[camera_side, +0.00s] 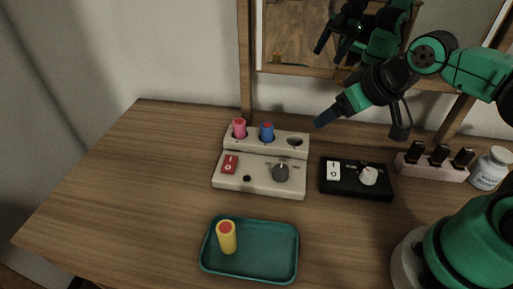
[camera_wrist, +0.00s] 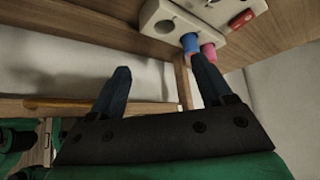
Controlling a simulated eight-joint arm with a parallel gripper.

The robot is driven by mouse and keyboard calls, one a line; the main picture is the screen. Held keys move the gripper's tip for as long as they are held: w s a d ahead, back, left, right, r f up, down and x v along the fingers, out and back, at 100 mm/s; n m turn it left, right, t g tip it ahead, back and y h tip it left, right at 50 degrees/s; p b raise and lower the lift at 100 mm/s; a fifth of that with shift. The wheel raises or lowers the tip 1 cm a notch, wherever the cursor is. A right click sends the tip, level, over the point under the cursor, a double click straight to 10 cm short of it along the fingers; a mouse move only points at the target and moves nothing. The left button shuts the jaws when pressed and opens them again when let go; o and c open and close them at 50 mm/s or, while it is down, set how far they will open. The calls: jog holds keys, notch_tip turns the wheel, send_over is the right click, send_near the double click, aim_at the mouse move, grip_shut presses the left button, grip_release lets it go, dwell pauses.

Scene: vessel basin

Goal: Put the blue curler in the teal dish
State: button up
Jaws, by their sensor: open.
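The blue curler (camera_side: 266,132) stands in a hole at the back of a cream heater block (camera_side: 232,183), between a pink curler (camera_side: 239,128) on its left and an empty hole on its right. The teal dish (camera_side: 287,229) lies at the front of the table with a yellow, red-topped curler (camera_side: 227,237) standing in its left part. My gripper (camera_side: 322,121) is open and empty, above and to the right of the block. In the wrist view, the blue curler (camera_wrist: 189,42) and pink curler (camera_wrist: 208,51) show beyond the right finger of my gripper (camera_wrist: 158,75).
A black control box (camera_side: 345,189) with a white switch and knob is right of the block. A pink rack (camera_side: 430,172) with dark bottles and a white jar (camera_side: 491,168) stand farther right. A mirror (camera_side: 300,40) hangs behind. The table's left side is clear.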

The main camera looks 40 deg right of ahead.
aim_at(265, 129)
jog(key=w+a+m+h, duration=0.1)
jog(key=w+h, duration=0.1)
jog(key=w+a+f+m+g+h, duration=0.1)
jog(key=w+m+h, duration=0.1)
jog(key=w, duration=0.1)
jog(key=w+a+f+m+h, duration=0.1)
jog(key=w+m+h, duration=0.1)
jog(key=w, duration=0.1)
jog(key=shift+a+f+g, duration=0.2)
jog(key=shift+f+g, duration=0.05)
jog(key=shift+g, duration=0.15)
jog(key=a+f+m+h, duration=0.1)
jog(key=m, duration=0.1)
jog(key=w+a+f+m+t+h, duration=0.1)
jog(key=a+m+h, duration=0.1)
jog(key=w+a+f+m+h, duration=0.1)
jog(key=a+f, duration=0.1)
jog(key=shift+a+m+t+h, duration=0.2)
jog(key=shift+m+t+h, duration=0.1)
jog(key=shift+m+h, duration=0.1)
jog(key=shift+s+a+f+m+h, duration=0.15)
jog(key=shift+a+f+m+h, duration=0.15)
jog(key=shift+m, duration=0.1)
jog(key=shift+x, duration=2.75)
grip_shut()
